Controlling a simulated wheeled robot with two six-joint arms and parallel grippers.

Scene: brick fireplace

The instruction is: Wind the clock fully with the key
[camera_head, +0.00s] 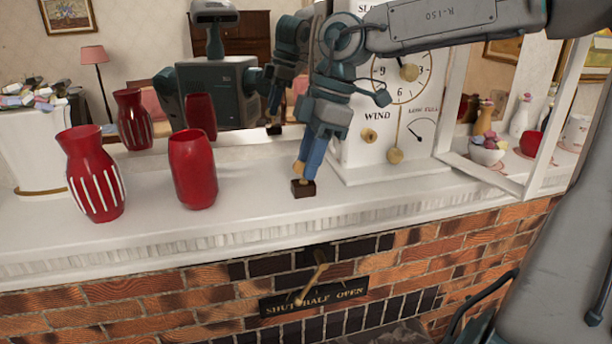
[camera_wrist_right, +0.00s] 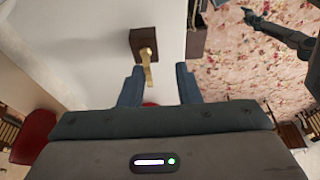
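The white clock (camera_head: 352,158) stands on the mantel at right of centre, with a round dial (camera_head: 400,82), a brass fitting (camera_head: 368,135) under the word WIND, a small gauge (camera_head: 424,130) and a pendulum (camera_head: 395,156). A brass key (camera_wrist_right: 147,68) stands in a small dark wooden block (camera_head: 303,188) on the mantel, left of the clock. My right gripper (camera_head: 310,160) points down over the block. In the right wrist view its blue fingers (camera_wrist_right: 158,86) are apart, with the key's end between them, nearer the left finger. My left gripper is not in view.
A red vase (camera_head: 192,170) and a striped red vase (camera_head: 92,180) stand left on the mantel (camera_head: 250,215). A mirror behind reflects my body. A white frame and a bowl (camera_head: 487,152) are right. A brass lever (camera_head: 318,272) with a SHUT/HALF/OPEN plate is below.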

